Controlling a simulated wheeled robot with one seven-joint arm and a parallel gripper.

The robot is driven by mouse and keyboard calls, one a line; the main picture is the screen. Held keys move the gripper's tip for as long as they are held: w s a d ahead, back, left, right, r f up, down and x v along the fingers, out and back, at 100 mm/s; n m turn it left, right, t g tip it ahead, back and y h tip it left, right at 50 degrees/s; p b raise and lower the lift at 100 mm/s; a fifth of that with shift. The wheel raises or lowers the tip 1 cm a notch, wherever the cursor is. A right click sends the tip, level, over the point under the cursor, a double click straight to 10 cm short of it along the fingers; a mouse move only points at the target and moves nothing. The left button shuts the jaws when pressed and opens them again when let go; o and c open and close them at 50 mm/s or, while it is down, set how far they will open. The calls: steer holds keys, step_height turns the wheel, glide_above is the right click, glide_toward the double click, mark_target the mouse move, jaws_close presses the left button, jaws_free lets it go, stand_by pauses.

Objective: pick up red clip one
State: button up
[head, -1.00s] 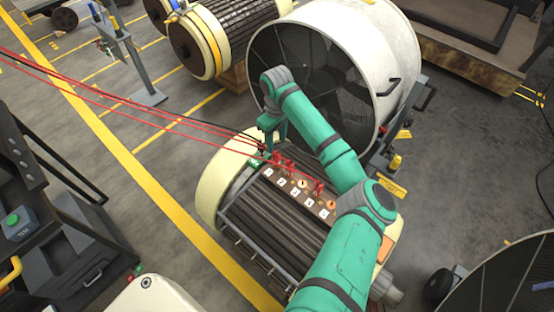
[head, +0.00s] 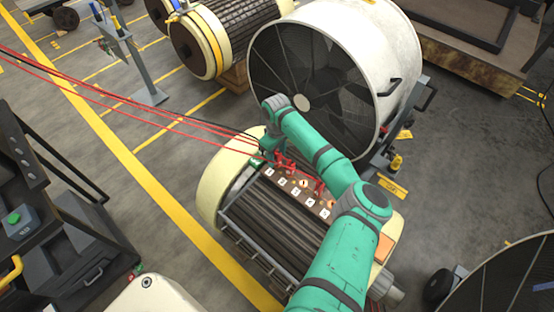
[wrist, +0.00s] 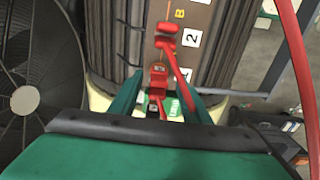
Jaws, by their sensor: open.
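Red clips stand in a row on the brown numbered strip (head: 296,187) on top of the rotor. In the wrist view, the red clip nearest my gripper (wrist: 160,103) is beside the partly hidden label 1, and I take it as red clip one (wrist: 158,73). A second red clip (wrist: 166,36) is by label 2. My gripper is open, its green fingers on the left and right of the near clip, with space on both sides. A dark red-trimmed piece (wrist: 155,105) shows between the fingers. In the head view my gripper (head: 270,155) is low at the strip's far end.
Red cables (head: 130,105) run in from the left to the clips, and a thick red cable (wrist: 298,70) passes right of the fingers. Another red clip (head: 319,187) stands farther along the strip. A large fan (head: 345,70) is close behind my arm.

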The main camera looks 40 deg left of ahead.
mark_target(277, 153)
steer(key=shift+w+d, duration=0.1)
steer(key=shift+c, duration=0.6)
jaws_close()
steer(key=shift+w, duration=0.1)
steer(key=shift+w+d+r, duration=0.1)
steer(key=shift+r, duration=0.3)
steer(key=shift+s+a+r, duration=0.1)
steer(key=shift+r, duration=0.45)
steer(key=shift+s+a+r, duration=0.1)
steer(key=shift+r, duration=0.45)
steer(key=s+d+r, duration=0.3)
steer(key=s+r, duration=0.7)
steer(key=s, duration=0.3)
steer(key=shift+s, duration=0.15)
